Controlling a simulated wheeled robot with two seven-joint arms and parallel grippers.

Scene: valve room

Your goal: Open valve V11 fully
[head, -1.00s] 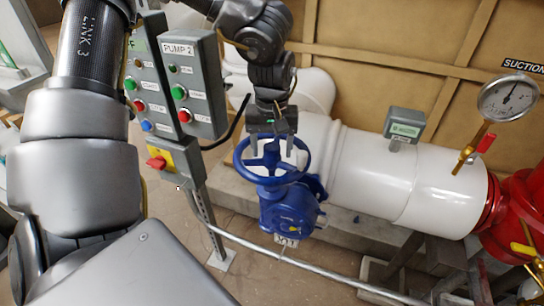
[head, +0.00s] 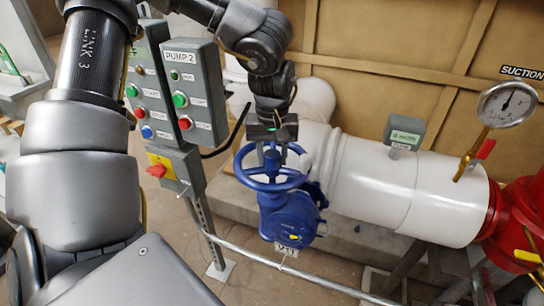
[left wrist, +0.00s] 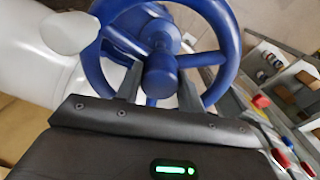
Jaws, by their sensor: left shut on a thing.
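The blue handwheel (head: 243,174) sits on a blue valve body (head: 288,218) beside the white pipe, with a tag (head: 286,249) that appears to read V11. My left gripper (head: 272,158) reaches down to the wheel from above and behind. In the left wrist view its fingers (left wrist: 160,92) stand on either side of the wheel's central hub (left wrist: 160,75), inside the rim (left wrist: 230,50), and it is shut on the handwheel. The exact contact points are partly hidden. My right gripper is not in view.
A grey PUMP 2 button box (head: 195,90) and a yellow-and-red switch (head: 158,168) stand close left of the valve. A thin metal pipe (head: 290,268) runs in front. A gauge (head: 507,105) and red fitting (head: 515,210) are at right.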

